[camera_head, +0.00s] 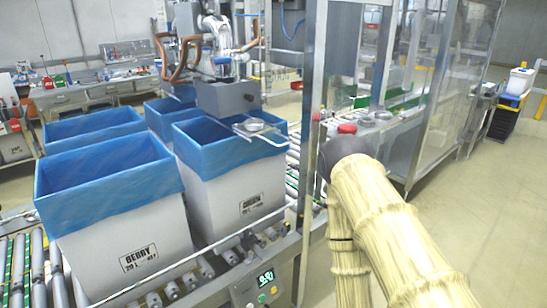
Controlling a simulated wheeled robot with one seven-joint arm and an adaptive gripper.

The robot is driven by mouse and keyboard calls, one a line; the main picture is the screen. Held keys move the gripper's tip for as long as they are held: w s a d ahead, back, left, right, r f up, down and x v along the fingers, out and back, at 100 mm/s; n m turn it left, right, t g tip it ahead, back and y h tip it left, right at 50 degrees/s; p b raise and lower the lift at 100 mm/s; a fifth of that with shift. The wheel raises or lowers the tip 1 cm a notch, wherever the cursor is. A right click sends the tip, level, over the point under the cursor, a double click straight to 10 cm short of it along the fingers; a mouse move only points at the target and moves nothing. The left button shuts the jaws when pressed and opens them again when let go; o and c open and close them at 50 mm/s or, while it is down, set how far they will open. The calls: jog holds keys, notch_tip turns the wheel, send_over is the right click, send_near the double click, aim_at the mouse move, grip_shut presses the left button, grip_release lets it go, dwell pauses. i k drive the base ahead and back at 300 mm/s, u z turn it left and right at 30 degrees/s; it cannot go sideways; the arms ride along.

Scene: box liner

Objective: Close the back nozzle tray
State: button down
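The tray appears extended out over the bin's rim. Copper-coloured hoses (180,60) and a nozzle assembly rise behind the grey box. A second tray further back cannot be made out. My arm, in a ribbed cream sleeve, fills the lower right with a dark joint at its top. My gripper does not show.
A metal post (313,120) and clear panels (440,100) stand near my arm. A control box with a green display (262,285) is in front.

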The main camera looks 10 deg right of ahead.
aim_at(240, 128)
jog(key=u, duration=0.75)
jog(key=i, duration=0.75)
jog(key=z, duration=2.1)
